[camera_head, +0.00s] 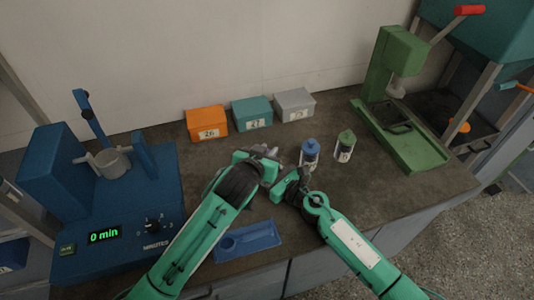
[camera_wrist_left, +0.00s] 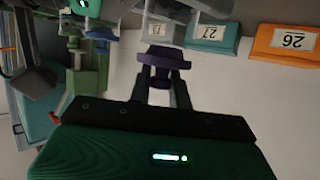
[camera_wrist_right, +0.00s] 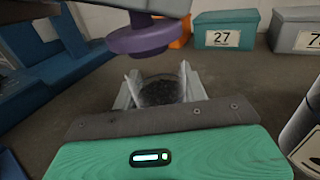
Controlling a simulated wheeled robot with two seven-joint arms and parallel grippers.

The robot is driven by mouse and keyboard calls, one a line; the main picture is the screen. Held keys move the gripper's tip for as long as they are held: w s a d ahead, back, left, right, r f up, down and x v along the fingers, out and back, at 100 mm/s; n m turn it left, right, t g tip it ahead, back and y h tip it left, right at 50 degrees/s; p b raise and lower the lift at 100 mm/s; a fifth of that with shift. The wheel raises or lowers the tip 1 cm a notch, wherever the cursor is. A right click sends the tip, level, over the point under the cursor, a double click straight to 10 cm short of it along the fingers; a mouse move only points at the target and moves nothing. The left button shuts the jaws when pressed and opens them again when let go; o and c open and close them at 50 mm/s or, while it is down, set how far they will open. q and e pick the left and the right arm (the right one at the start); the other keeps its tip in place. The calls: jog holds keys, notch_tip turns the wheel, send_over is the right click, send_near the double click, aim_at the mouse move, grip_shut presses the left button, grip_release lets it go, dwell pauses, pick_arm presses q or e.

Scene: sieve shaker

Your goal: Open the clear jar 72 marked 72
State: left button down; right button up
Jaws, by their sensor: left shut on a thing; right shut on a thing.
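A purple lid (camera_wrist_left: 165,58) is held between the fingers of my left gripper (camera_wrist_left: 164,78); the lid also shows in the right wrist view (camera_wrist_right: 140,40). My right gripper (camera_wrist_right: 158,84) is shut around a clear jar (camera_wrist_right: 160,92) with dark grainy contents. The jar's mouth is uncovered, and the lid hangs above it with a gap between them. In the head view my left gripper (camera_head: 266,152) and right gripper (camera_head: 288,180) are close together over the table's middle. The jar and lid are mostly hidden there, and no 72 mark is readable.
A blue-capped jar (camera_head: 310,153) and a green-capped jar (camera_head: 345,147) stand just right. Orange (camera_head: 207,122), teal (camera_head: 252,112) and grey (camera_head: 295,104) boxes line the wall. A blue machine (camera_head: 120,205) stands left, a green press (camera_head: 410,140) right, a blue tray (camera_head: 246,240) in front.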

pick_arm(q)
jog(key=shift+r, duration=0.1)
jog(key=shift+r, duration=2)
pick_arm(e)
jog(key=o, duration=1.5)
pick_arm(q)
jog(key=shift+f+b, duration=0.9)
jog(key=shift+f, duration=0.05)
pick_arm(e)
jog(key=v, duration=1.1)
jog(key=shift+s+d+f, duration=0.1)
jog(key=shift+s+d, duration=0.25)
